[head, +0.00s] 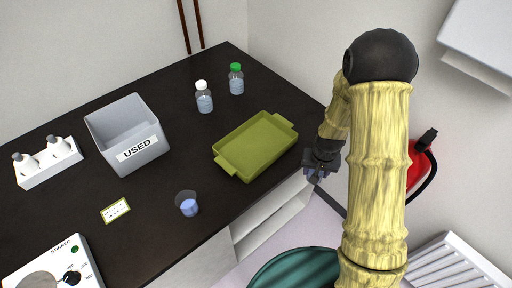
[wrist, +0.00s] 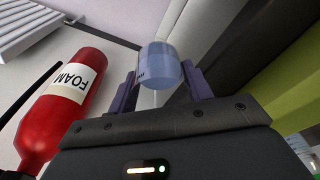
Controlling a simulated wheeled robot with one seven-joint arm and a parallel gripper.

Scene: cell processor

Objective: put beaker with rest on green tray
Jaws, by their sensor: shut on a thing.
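The green tray (head: 256,146) lies empty near the right edge of the black table; part of it shows at the right of the wrist view (wrist: 292,92). My gripper (head: 317,173) is off the table's right edge, beside the tray and apart from it. In the wrist view my gripper (wrist: 160,88) is shut on a clear beaker with blue liquid (wrist: 158,66). In the head view the held beaker is hardly distinguishable at the fingers. Another clear beaker with blue liquid (head: 187,204) stands on the table, left of and nearer than the tray.
A stirrer (head: 54,268), a yellow-edged label (head: 116,210) and a white holder (head: 48,163) are left. A red extinguisher (wrist: 72,105) is beside my arm.

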